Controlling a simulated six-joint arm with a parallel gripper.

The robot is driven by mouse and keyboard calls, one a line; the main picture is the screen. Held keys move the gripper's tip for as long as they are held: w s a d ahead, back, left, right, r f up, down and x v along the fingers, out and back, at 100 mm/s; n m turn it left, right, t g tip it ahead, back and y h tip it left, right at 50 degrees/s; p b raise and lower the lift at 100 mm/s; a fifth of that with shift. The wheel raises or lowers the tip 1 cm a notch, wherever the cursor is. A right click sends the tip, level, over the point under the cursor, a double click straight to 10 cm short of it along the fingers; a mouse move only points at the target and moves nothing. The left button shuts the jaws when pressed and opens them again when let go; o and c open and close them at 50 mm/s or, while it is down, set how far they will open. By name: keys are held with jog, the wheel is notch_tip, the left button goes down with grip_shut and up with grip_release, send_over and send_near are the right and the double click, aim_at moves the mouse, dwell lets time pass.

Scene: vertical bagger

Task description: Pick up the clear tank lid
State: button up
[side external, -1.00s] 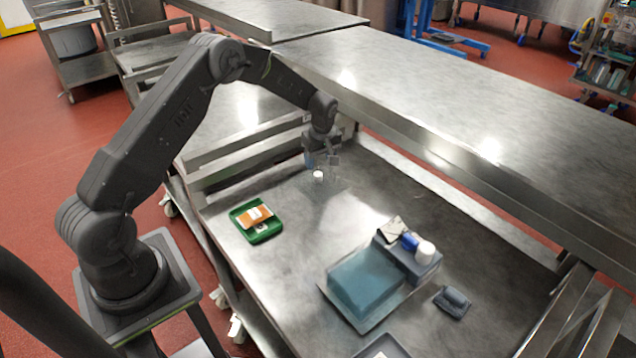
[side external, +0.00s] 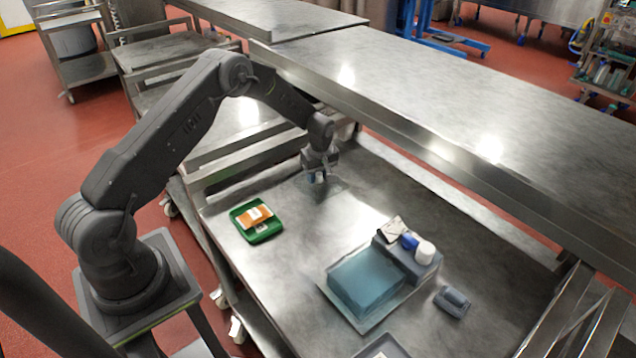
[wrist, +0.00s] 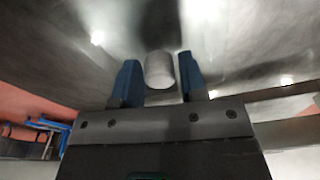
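The clear tank lid is a see-through plate with a white knob (wrist: 159,70). It lies flat on the steel table near its back left, and its sheet is hard to make out. My gripper (side external: 317,178) is low over the lid and hides most of it in the side view. In the wrist view my gripper (wrist: 158,62) has its two blue fingers apart, one on each side of the knob, with a gap showing on both sides. The knob does not appear clamped.
A green tray (side external: 263,232) with an orange packet (side external: 254,216) is at the left. A blue-grey box (side external: 365,282) and a grey box with a white cup (side external: 425,252) sit at the front centre. A dark grey item (side external: 452,301) is to their right. A raised steel shelf (side external: 430,100) runs behind.

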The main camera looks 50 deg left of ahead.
grip_shut()
jog(key=shift+r, duration=0.15)
